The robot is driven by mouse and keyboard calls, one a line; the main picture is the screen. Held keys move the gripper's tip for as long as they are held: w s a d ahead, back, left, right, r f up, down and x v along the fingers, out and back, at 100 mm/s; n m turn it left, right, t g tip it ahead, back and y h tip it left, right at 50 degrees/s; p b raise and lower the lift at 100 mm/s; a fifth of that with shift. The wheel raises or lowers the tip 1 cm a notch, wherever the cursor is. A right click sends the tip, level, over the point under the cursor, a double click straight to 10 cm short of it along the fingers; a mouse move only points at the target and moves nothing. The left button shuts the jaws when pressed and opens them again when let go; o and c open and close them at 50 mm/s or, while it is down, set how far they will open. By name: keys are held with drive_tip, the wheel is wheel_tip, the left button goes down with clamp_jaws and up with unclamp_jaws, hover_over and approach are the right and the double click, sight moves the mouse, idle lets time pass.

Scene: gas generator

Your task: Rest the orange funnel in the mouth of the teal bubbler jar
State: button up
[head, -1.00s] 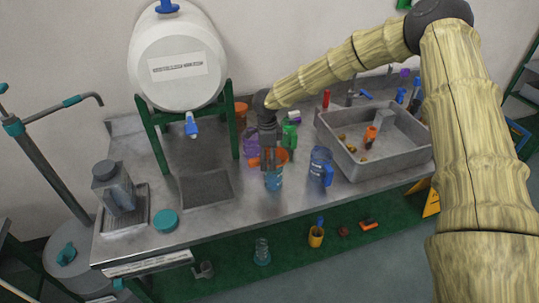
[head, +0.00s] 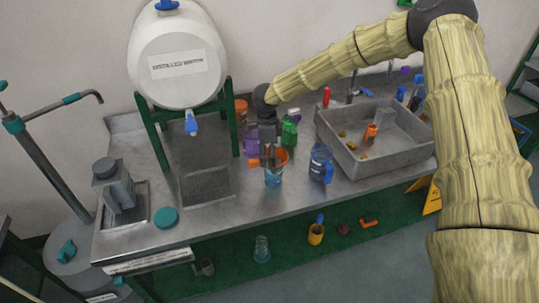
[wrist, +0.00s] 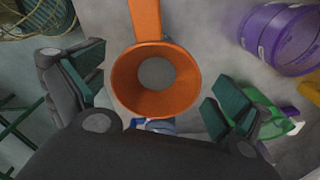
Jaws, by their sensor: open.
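The orange funnel (head: 279,157) sits at the mouth of the teal bubbler jar (head: 273,180) on the steel bench, roughly upright, with its handle to the left. In the wrist view the funnel (wrist: 128,85) is seen from above as a wide ring, its handle towards the top of the picture. The jar is almost wholly hidden there. My gripper (head: 267,148) is just above the funnel. In the wrist view its fingers are spread wide on either side of the funnel, with clear gaps, and hold nothing.
A blue jug (head: 320,165) stands close to the right. A green bottle (head: 289,132) and a purple container (head: 250,139) stand behind. The grey sink (head: 345,165) is farther right. The bench's front left is mostly clear, with a teal lid (head: 166,217) there.

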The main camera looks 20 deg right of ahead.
wheel_tip(320, 180, up, 11)
drive_tip(key=shift+a, duration=0.2)
drive_tip(key=shift+w, duration=0.1)
idle(0.4)
